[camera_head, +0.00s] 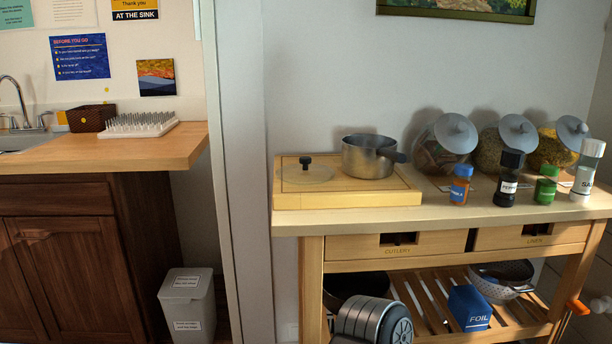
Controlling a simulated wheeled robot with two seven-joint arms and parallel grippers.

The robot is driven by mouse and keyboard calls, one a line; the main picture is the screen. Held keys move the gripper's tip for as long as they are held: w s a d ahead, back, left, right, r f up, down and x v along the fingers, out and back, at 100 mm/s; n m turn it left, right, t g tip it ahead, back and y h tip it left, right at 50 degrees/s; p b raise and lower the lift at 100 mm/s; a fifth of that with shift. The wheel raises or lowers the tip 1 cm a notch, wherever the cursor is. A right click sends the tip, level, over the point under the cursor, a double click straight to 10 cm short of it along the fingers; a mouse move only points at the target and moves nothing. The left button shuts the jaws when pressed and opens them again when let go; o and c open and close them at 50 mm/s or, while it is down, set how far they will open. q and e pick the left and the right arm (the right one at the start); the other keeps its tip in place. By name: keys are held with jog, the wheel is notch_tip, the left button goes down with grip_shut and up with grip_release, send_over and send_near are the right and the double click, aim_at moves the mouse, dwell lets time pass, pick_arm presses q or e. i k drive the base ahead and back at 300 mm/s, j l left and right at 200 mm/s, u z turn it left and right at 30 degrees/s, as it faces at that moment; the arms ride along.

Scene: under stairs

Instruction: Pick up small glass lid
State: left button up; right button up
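The small glass lid (305,174) is clear and round with a black knob. It lies flat on a light wooden board (347,199) on top of the wooden cart, at the board's left side. A steel saucepan (368,157) stands on the same board just right of the lid, its dark handle pointing right. The lid's knob stands up clear, with nothing on top of it. Neither of my grippers can be made out in the head view.
The cart top (440,215) holds spice bottles, including an orange one (461,185), and several tilted glass jars (447,140) at the right. Bare worktop lies in front of the board. A wall edge (238,170) separates the cart from the sink counter (110,152).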

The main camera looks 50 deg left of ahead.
aim_at(305, 173)
jog(key=i+l, duration=0.4)
jog(key=u, duration=2.1)
